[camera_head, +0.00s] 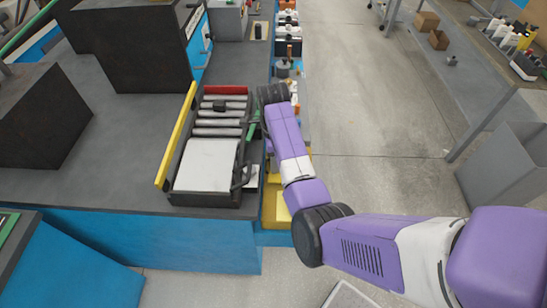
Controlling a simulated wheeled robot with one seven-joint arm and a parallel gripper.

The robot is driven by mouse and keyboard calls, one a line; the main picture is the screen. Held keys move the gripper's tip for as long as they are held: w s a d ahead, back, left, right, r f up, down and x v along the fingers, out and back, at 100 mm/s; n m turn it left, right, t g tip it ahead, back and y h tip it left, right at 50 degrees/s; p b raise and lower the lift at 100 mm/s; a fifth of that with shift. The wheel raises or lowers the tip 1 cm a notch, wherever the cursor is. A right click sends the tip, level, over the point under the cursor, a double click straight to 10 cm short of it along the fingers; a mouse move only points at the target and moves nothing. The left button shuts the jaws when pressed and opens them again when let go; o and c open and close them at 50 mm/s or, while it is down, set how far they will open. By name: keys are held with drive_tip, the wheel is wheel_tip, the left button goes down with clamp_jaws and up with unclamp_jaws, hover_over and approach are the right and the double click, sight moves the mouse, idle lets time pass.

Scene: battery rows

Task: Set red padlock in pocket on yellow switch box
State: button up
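My purple and white arm reaches in from the lower right to the right side of a black roller tray. My gripper is hard to make out beside the dark wrist joint; its fingers and anything between them cannot be seen clearly. A yellow box (273,208), possibly the switch box, stands low at the bench's right edge, partly hidden by my arm; no pocket can be made out. I cannot identify the red padlock. A red piece (226,90) lies across the far end of the tray, but it looks like a bar.
The black roller tray (176,186) holds a white panel (206,165) and grey rollers, with a yellow bar (176,135) on its left. Large dark blocks (128,45) stand at the left. A grey bin (505,160) stands at the right. The middle floor is clear.

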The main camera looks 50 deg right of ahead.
drive_tip(key=shift+r, duration=0.1)
wheel_tip(320, 180, up, 13)
drive_tip(key=p, duration=0.4)
drive_tip(key=shift+p, duration=0.35)
drive_tip(key=shift+d, duration=0.1)
